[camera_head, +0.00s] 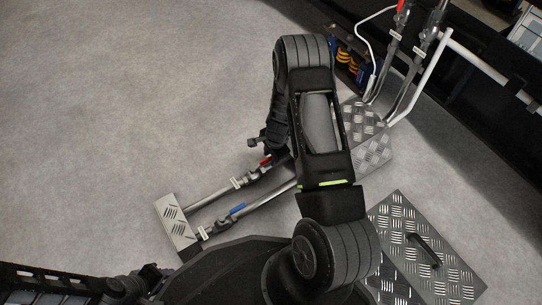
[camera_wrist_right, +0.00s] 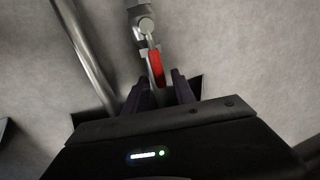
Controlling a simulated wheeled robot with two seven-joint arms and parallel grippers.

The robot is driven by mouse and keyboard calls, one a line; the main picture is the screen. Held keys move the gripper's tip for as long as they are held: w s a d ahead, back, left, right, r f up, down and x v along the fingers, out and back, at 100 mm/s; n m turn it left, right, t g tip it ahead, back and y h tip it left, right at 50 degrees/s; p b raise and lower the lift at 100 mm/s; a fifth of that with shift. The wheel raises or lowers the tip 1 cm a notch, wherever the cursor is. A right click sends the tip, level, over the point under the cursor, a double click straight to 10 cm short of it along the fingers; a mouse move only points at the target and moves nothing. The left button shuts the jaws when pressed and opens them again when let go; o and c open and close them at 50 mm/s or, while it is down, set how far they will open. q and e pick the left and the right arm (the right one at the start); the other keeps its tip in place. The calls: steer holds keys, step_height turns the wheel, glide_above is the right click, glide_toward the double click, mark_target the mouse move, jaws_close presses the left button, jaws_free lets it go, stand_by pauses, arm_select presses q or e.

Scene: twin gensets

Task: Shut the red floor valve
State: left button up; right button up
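The red floor valve shows its red lever (camera_head: 265,160) on the upper of two grey floor pipes in the head view, partly hidden by my right arm. In the right wrist view the red lever (camera_wrist_right: 157,68) lies along its metal pipe, just ahead of the fingers. My right gripper (camera_wrist_right: 158,90) is open there, its two dark fingers apart on either side of the lever's near end; I cannot tell if they touch it. The right gripper (camera_head: 262,143) is by the lever in the head view. My left gripper (camera_head: 140,283) is at the lower left, its fingers unclear.
A blue-handled valve (camera_head: 237,209) sits on the parallel lower pipe. A tread-plate block (camera_head: 176,222) covers the pipes' left end. A tread plate with a handle (camera_head: 425,250) lies at right. Another red lever (camera_head: 400,5) is at top right. The left floor is clear.

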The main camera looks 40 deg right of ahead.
jaws_close()
stand_by(1.2)
